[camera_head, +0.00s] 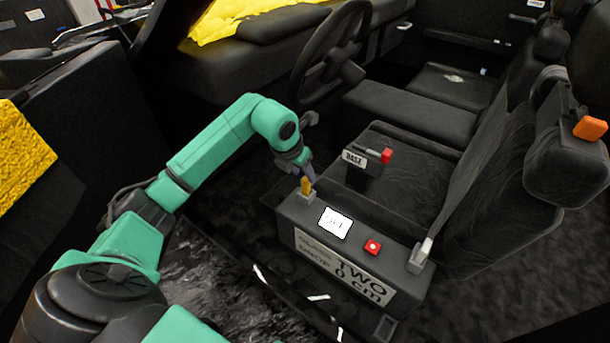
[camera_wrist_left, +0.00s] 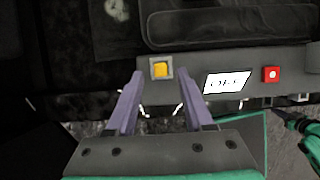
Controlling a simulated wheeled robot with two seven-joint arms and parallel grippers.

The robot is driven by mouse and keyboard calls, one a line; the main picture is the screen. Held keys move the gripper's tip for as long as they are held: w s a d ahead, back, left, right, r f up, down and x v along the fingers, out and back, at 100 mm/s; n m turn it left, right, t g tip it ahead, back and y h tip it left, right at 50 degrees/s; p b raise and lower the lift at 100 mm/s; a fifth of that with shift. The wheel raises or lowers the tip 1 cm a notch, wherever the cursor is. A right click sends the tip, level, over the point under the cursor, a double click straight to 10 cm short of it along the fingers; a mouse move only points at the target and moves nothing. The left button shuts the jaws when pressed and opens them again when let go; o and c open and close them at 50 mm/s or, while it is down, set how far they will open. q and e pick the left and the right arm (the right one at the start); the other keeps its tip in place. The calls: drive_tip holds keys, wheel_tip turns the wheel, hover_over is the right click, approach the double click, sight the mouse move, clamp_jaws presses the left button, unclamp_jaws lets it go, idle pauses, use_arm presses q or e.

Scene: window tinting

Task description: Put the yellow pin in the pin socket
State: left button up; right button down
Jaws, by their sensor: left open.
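The yellow pin (camera_head: 306,186) stands upright in a small grey square holder (camera_head: 305,199) at the left end of a dark box. I cannot tell whether this holder is the pin socket.
The dark box (camera_head: 298,220) carries a white display (camera_head: 334,222), a red button (camera_head: 372,247) and a grey upright piece (camera_head: 421,252) at its right end. A BASE-labelled stand with a red tip (camera_head: 386,156) is behind it. A seat (camera_head: 410,180) and steering wheel (camera_head: 330,50) are beyond.

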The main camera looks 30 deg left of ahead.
use_arm(q)
drive_tip(key=v, duration=0.9)
drive_tip(key=shift+p, duration=0.3)
use_arm(e)
drive_tip(key=shift+s+d+f, duration=0.15)
drive_tip(key=shift+s+f, duration=0.3)
drive_tip(key=shift+s, duration=0.4)
